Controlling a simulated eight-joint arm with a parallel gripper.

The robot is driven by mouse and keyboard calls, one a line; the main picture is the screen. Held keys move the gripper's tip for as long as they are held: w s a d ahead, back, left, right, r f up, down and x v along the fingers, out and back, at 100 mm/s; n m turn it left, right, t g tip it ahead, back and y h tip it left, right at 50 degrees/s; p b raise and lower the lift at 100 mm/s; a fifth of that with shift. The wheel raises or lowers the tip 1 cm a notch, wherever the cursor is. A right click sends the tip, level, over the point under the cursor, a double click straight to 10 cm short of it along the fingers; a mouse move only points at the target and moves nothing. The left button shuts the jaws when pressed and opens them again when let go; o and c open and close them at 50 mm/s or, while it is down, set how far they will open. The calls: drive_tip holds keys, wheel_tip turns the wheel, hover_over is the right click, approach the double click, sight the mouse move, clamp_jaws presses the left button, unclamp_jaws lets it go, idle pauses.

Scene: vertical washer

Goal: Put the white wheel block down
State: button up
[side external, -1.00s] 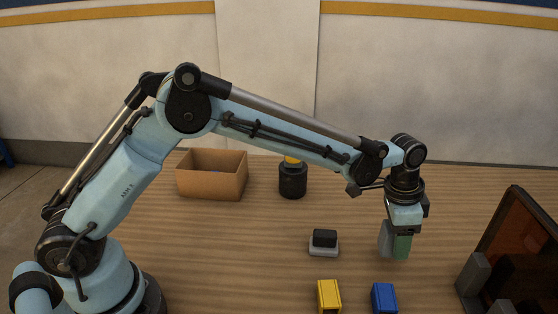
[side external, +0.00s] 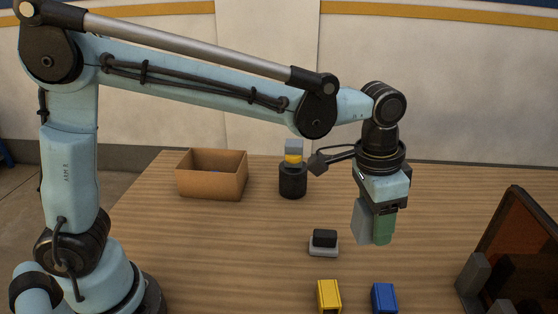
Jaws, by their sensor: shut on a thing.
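My gripper (side external: 372,228) points down above the table, right of centre. It is shut on a green block (side external: 382,230), with a pale grey piece (side external: 360,222) against its left side. I cannot tell whether the grey piece is a finger or part of the held thing. They appear clear of the tabletop. A small pale block with a black top (side external: 324,243), possibly the white wheel block, sits on the table below and left of my gripper, apart from it.
A yellow block (side external: 329,296) and a blue block (side external: 384,298) stand at the front. An open cardboard box (side external: 211,176) is at the back left. A black cylinder (side external: 292,181) carries yellow and grey parts. A dark brown panel (side external: 522,240) stands at right.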

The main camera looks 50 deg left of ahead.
drive_tip(key=s+a+r+n+y, duration=0.1)
drive_tip(key=s+a+n, duration=0.5)
drive_tip(key=a, duration=0.6)
drive_tip(key=s+a+n, duration=0.5)
drive_tip(key=s+a, duration=0.2)
drive_tip(key=a, duration=0.5)
drive_tip(key=s+a+f+n, duration=0.1)
drive_tip(key=s+a+f, duration=0.2)
drive_tip(key=a, duration=0.2)
drive_tip(key=s+a+f+n, duration=0.2)
drive_tip(key=s+a+f, duration=0.1)
drive_tip(key=s+a, duration=0.1)
drive_tip(key=s+a+f+n+y, duration=0.1)
drive_tip(key=s+a+f, duration=0.3)
drive_tip(key=a, duration=0.2)
drive_tip(key=shift+a+n, duration=0.2)
drive_tip(key=shift+n, duration=0.1)
drive_tip(key=shift+f, duration=2)
drive_tip(key=shift+f, duration=0.15)
drive_tip(key=o, duration=1.1)
